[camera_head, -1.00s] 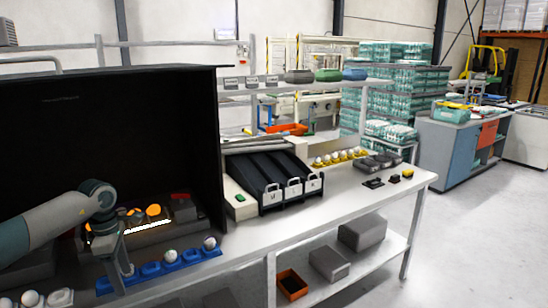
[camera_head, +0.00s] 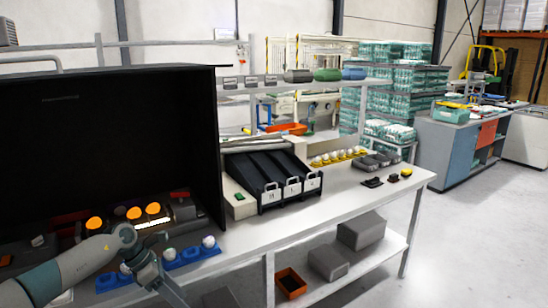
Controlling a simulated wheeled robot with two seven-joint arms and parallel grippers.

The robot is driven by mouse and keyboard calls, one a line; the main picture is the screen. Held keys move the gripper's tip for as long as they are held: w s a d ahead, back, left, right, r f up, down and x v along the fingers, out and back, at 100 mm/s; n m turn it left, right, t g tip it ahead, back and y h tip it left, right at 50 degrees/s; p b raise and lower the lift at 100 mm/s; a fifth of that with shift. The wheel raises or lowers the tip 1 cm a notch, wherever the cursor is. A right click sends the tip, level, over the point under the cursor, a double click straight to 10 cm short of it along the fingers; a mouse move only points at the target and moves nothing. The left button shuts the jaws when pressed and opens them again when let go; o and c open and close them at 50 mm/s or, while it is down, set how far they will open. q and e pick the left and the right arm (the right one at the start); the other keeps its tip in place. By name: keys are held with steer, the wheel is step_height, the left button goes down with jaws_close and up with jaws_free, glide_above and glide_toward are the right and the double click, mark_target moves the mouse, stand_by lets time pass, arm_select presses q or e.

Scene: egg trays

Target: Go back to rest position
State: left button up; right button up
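My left arm enters from the lower left, and its wrist hangs over the blue egg tray (camera_head: 190,257). The hand runs down to the right towards the bottom edge, and I cannot make out its fingertips. White eggs (camera_head: 208,241) sit in the blue tray; the arm hides part of it. Orange-glowing eggs (camera_head: 134,213) stand in a row inside the black booth (camera_head: 110,140), beside a bright light strip. My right gripper is not in view.
A black three-lane chute (camera_head: 270,175) stands right of the booth. A yellow tray (camera_head: 338,160) of white eggs and small dark boxes lie farther right on the white table (camera_head: 370,200). An orange bin (camera_head: 291,284) and grey boxes are below.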

arm_select(q)
steer(key=d+f+n+t+h, duration=0.7)
steer(key=d+f+n, duration=0.5)
steer(key=f+n, duration=0.3)
steer(key=s+a+f+n+t+y, duration=0.1)
steer(key=s+a+f+n+y, duration=0.3)
steer(key=f, duration=0.4)
steer(key=s+a+f+n+t+y, duration=0.1)
steer(key=s+f+n, duration=0.3)
steer(key=f+n, duration=0.35)
steer(key=s+a+f+n+t+y, duration=0.25)
steer(key=s+f+n, duration=0.2)
steer(key=f, duration=0.35)
steer(key=s+a+f+n+g+y, duration=0.2)
steer(key=s+f+n, duration=0.2)
steer(key=s+f, duration=0.55)
steer(key=s+a+f+n+g+y, duration=0.35)
steer(key=s+f, duration=0.25)
steer(key=s, duration=0.7)
steer(key=s+d+f+n+g, duration=0.1)
steer(key=s+f+n+g, duration=0.1)
steer(key=s, duration=1.2)
steer(key=s+f+n+g, duration=0.3)
steer(key=s+f+n, duration=0.2)
steer(key=s, duration=0.9)
steer(key=shift+s+d, duration=0.25)
steer(key=shift+d, duration=0.15)
